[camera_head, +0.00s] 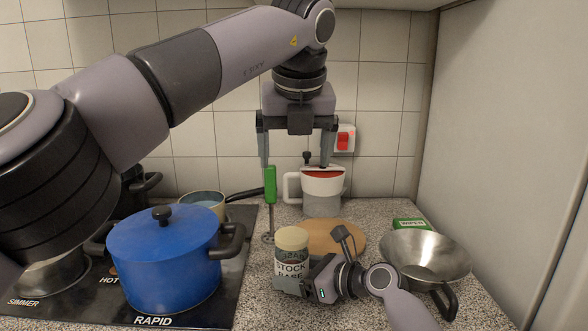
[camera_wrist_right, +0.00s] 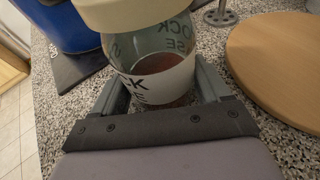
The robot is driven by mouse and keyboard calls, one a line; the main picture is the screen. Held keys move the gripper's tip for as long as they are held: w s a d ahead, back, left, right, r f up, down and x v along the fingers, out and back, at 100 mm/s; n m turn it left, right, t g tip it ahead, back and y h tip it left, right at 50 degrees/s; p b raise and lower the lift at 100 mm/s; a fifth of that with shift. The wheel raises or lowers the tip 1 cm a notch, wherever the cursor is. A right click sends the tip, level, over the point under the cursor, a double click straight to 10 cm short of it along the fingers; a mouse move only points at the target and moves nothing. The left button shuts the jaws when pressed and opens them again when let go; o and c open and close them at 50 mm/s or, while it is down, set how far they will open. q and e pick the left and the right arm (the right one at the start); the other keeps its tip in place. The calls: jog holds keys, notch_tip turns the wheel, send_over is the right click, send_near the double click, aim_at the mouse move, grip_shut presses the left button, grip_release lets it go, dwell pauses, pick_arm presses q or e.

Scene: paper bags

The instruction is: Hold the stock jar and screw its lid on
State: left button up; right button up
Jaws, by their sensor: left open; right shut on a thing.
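The stock jar (camera_head: 290,268) is glass with a white "STOCK BASE" label and stands upright on the counter. A cream lid (camera_head: 292,238) sits on its mouth; I cannot tell how tightly. My right gripper (camera_head: 313,272) is shut on the jar from the right. The right wrist view shows its fingers on both sides of the jar (camera_wrist_right: 160,82), below the lid (camera_wrist_right: 125,12); dark reddish contents show through the glass. My left gripper (camera_head: 296,160) is open and empty, pointing down above and behind the jar, well apart from the lid.
A blue pot (camera_head: 163,260) stands on the hob at left. Behind the jar are a green-handled utensil (camera_head: 270,185) and a white-rimmed jug (camera_head: 322,187). A round wooden board (camera_head: 335,230) and a steel pan (camera_head: 425,258) lie to the right. My left arm crosses the upper left.

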jog(key=o, duration=1.4)
jog(key=shift+d, duration=0.1)
jog(key=v, duration=1.2)
jog(key=shift+s, duration=0.1)
